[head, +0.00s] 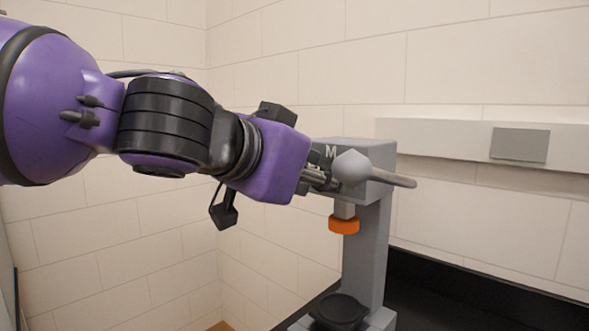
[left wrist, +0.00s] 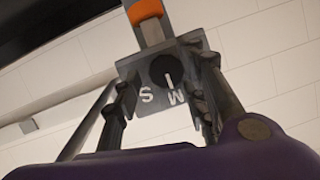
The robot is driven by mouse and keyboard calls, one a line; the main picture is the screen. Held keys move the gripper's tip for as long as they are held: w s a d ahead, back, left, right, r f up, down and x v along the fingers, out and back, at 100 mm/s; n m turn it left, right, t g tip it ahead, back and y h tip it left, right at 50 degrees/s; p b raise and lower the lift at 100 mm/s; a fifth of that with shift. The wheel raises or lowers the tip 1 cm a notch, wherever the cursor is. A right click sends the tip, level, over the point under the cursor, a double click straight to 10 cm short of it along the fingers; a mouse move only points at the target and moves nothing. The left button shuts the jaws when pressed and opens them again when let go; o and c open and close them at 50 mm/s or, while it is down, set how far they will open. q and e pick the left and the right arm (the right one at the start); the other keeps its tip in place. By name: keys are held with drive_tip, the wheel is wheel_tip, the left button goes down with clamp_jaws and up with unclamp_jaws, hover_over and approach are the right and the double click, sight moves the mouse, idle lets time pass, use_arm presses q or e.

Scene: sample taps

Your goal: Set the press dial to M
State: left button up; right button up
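The grey press (head: 376,230) stands right of centre in the head view, with a white M on its head. In the left wrist view its grey face (left wrist: 150,102) carries a round dark dial (left wrist: 162,66), with white letters S and M. A white line on the dial points down, roughly toward the M. My left gripper (head: 326,180) is at the press head. In the left wrist view its fingers (left wrist: 164,98) are apart, one on each side of the dial; I see nothing gripped between them. In the head view the dial is hidden. My right gripper is not in view.
A grey lever with a rounded hub (head: 352,168) juts right from the press head. An orange ring (head: 343,225) hangs below the head, above a black round cup (head: 340,311). A black counter (head: 470,290) extends right. Tiled walls stand behind, with a grey plate (head: 520,145).

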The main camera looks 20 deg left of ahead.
use_arm(q)
drive_tip(key=v, duration=1.1)
idle(0.3)
drive_tip(key=shift+s+r, duration=0.1)
drive_tip(key=shift+s, duration=0.1)
